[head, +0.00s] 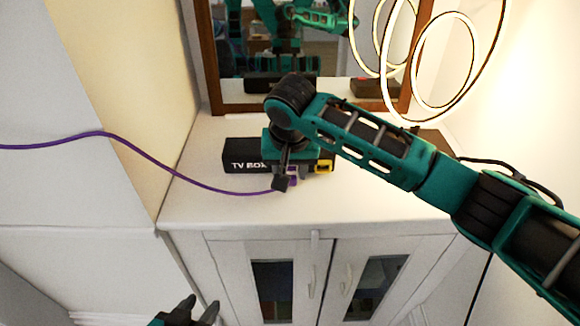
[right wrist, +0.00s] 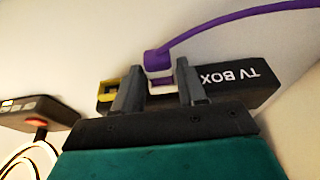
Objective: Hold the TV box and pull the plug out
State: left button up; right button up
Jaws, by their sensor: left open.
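The black TV box (head: 240,156) lies on the white cabinet top, partly hidden behind my right arm. Its white lettering also shows in the right wrist view (right wrist: 240,82). My left gripper (head: 197,310) is open and empty, low in front of the cabinet.
The purple cable (head: 135,150) runs left past the wall. A yellow part (head: 323,166) is on the box's front. A mirror (head: 265,95) stands behind. A dark device (right wrist: 40,115) shows at the wrist view's left. The cabinet top (head: 220,212) is bare in front.

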jog(key=c, duration=0.5)
jog(key=o, duration=0.9)
jog(key=shift+r, duration=0.1)
